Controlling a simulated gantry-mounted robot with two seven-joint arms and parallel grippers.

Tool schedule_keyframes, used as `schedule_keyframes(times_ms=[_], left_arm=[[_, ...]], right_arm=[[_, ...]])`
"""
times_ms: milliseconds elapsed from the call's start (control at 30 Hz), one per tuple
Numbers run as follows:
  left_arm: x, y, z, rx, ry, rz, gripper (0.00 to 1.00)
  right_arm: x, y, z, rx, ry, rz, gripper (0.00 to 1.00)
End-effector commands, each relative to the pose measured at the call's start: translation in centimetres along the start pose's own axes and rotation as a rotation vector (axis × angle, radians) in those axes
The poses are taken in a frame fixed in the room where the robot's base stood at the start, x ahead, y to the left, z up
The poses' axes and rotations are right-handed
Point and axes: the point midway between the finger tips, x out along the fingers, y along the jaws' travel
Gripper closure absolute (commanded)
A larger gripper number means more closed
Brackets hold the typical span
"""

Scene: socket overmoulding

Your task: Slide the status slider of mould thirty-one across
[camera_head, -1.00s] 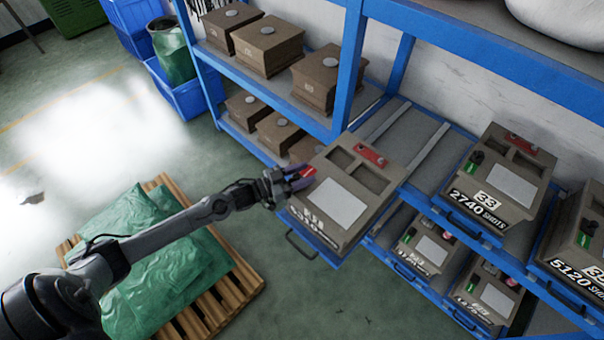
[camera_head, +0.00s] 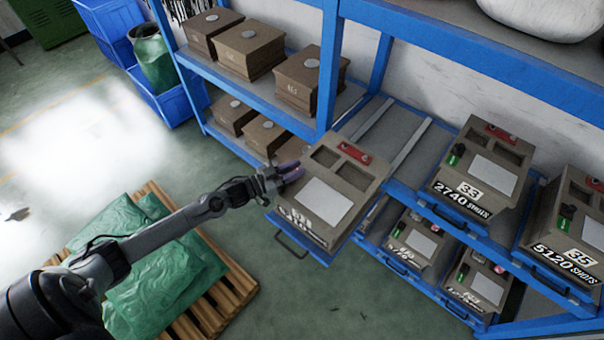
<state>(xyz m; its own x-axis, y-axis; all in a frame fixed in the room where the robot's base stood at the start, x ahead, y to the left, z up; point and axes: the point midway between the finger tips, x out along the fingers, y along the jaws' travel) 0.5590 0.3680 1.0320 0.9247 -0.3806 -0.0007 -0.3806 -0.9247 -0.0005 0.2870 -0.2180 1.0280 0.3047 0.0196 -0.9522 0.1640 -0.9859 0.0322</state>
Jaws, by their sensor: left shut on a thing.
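Mould thirty-one (camera_head: 356,190) is a grey-brown block with a pale plate, two dark recesses and a red part at its back. It rests on a pulled-out blue drawer (camera_head: 306,251); its front number is partly blurred. My left gripper (camera_head: 291,173) is at the mould's left side, its purple-tipped fingers shut on the small status slider there. The fingers hide most of the slider, so I cannot tell its exact position or colour. My right gripper is not in view.
Mould 33 (camera_head: 483,170) and mould 35 (camera_head: 569,225) sit on the rack to the right, with smaller moulds below. Brown blocks (camera_head: 250,46) fill the shelves behind. A pallet (camera_head: 236,285) with green sacks lies under my left arm.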

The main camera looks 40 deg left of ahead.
Motion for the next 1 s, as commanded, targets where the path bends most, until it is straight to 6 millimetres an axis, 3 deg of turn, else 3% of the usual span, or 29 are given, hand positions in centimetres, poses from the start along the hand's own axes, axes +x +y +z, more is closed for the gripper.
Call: schedule_keyframes(times_ms=[233, 267, 400, 767, 1000], left_arm=[[0.0, 0.0, 0.0, -0.001, 0.002, 0.001, 1.0], [0.0, 0.0, -0.1, -0.001, 0.002, 0.001, 0.72], [0.0, 0.0, -0.1, -0.001, 0.002, 0.001, 0.53], [-0.3, 0.0, 0.0, -0.001, 0.0, 0.001, 0.53], [-2.9, 0.1, 0.1, -0.002, -0.002, 0.001, 0.53]], right_arm=[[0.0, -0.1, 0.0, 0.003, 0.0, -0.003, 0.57], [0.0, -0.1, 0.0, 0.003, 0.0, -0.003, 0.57], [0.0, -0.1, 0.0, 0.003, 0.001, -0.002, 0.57], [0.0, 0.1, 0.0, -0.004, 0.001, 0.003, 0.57], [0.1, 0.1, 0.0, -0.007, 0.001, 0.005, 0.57]])
